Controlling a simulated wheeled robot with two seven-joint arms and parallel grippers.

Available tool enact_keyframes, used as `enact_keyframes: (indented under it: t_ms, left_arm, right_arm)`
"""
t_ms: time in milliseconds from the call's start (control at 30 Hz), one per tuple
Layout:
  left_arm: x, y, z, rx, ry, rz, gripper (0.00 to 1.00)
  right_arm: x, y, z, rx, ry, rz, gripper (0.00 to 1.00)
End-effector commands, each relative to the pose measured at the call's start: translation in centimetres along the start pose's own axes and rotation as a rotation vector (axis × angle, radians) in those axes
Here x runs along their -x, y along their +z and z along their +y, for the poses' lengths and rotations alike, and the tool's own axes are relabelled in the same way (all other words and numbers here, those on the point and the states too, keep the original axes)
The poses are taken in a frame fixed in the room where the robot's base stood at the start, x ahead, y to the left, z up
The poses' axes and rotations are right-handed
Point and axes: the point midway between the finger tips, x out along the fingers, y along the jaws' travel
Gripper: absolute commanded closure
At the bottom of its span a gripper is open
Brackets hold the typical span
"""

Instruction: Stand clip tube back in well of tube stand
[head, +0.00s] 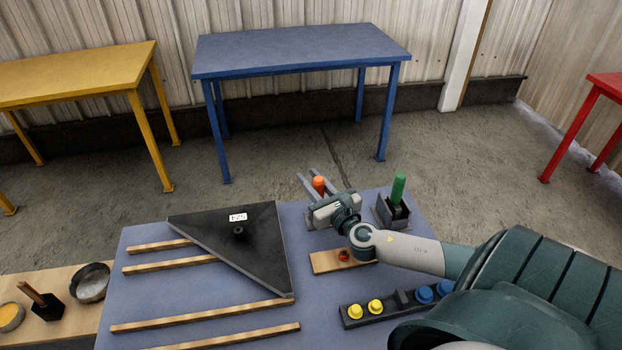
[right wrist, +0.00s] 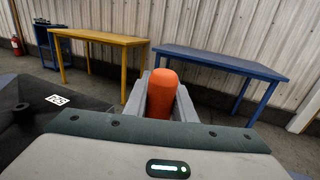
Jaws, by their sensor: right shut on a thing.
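An orange round-topped tube (head: 318,184) stands upright between the fingers of my right gripper (head: 322,186), near the far edge of the blue work table. In the right wrist view the same orange tube (right wrist: 162,95) fills the gap between the grey fingers of my right gripper (right wrist: 163,92), which is shut on it. Its lower part is hidden. A dark grey stand (head: 391,212) is to the right of the gripper, with a green tube (head: 398,186) upright in it. Any empty well in the stand cannot be made out. My left gripper is out of view.
My right forearm passes over the table's right side.

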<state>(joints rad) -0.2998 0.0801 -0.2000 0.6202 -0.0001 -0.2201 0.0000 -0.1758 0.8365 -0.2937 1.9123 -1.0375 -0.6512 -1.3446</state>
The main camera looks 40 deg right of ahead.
Motion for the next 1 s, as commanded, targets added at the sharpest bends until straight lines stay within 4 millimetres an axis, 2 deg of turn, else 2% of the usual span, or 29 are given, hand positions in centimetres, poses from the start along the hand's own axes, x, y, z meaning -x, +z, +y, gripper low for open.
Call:
enact_keyframes:
  t_ms: [133,167,233,667,867,1000]
  left_arm:
    - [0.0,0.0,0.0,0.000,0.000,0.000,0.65]
    - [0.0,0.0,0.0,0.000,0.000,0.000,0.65]
    - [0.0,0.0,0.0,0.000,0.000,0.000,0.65]
    - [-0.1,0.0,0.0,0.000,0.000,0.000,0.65]
    - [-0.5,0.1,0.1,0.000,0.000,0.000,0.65]
    - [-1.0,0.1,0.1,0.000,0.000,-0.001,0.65]
  right_arm:
    - [0.0,0.1,0.0,0.000,0.000,-0.001,1.00]
    - [0.0,0.1,0.0,0.000,0.000,-0.001,0.72]
    - [0.0,0.0,0.0,0.000,0.000,0.000,0.55]
    - [0.3,-0.1,0.0,0.000,0.000,0.001,0.55]
    - [1.6,-0.2,0.0,0.001,0.000,0.002,0.55]
    - [3.2,-0.3,0.0,0.001,0.001,0.003,0.55]
